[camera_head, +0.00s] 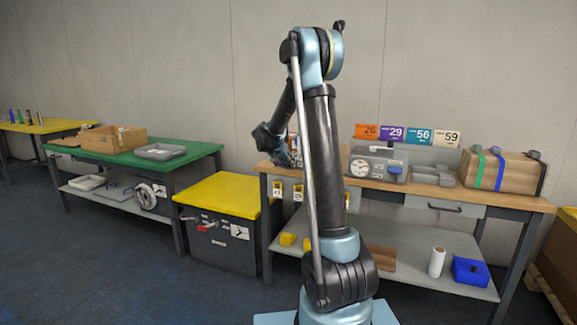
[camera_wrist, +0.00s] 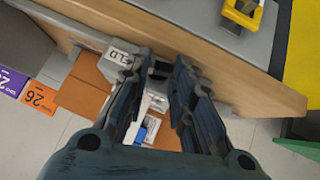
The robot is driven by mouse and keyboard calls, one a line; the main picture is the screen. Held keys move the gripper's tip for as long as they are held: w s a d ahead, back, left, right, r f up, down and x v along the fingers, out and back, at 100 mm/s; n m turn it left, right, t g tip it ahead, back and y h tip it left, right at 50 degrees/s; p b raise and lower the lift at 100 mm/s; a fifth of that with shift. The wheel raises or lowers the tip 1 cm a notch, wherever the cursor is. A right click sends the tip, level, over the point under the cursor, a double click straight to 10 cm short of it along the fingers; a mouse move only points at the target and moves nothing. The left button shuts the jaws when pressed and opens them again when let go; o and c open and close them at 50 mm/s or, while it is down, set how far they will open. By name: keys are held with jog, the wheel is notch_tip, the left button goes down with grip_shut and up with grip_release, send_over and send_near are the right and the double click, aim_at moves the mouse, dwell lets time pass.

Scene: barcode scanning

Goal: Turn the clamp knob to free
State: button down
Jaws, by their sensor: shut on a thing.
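My gripper (camera_wrist: 160,70) points at a small fixture by the wooden table edge in the wrist view. Its fingers are nearly together, shut on a small dark piece, the clamp knob (camera_wrist: 161,70), as far as I can tell. A light label (camera_wrist: 118,57) ending in "LD" lies just left of the fingertips; the rest of it is hidden. In the head view my gripper (camera_head: 286,150) is at the left end of the wooden workbench, partly behind my own arm. The knob cannot be made out there.
The wooden workbench (camera_head: 475,195) carries a grey device with a dial (camera_head: 361,167), price signs (camera_head: 420,137) and a strapped wooden box (camera_head: 500,170). A yellow-topped cabinet (camera_head: 222,193) stands left of it. Yellow holders (camera_wrist: 243,12) hang on the bench front. A green table (camera_head: 190,150) stands farther left.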

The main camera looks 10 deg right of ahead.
jog(key=shift+w+a+f+n+g+h, duration=0.2)
jog(key=shift+a+n+g+h, duration=0.15)
jog(key=shift+n+h, duration=0.55)
jog(key=shift+w+a+f+n+g+h, duration=0.25)
jog(key=shift+n+h, duration=0.25)
jog(key=shift+h, duration=0.8)
jog(key=shift+w+a+f+n+g+h, duration=0.1)
jog(key=shift+a+n+g+h, duration=0.25)
jog(key=shift+n+h, duration=0.55)
jog(key=shift+h, duration=0.3)
jog(key=c, duration=1.4)
grip_release()
jog(key=shift+f+g, duration=0.1)
jog(key=shift+g, duration=0.15)
jog(key=shift+s+d, duration=0.1)
jog(key=shift+d, duration=0.05)
jog(key=shift+d+m, duration=0.1)
jog(key=shift+m, duration=0.2)
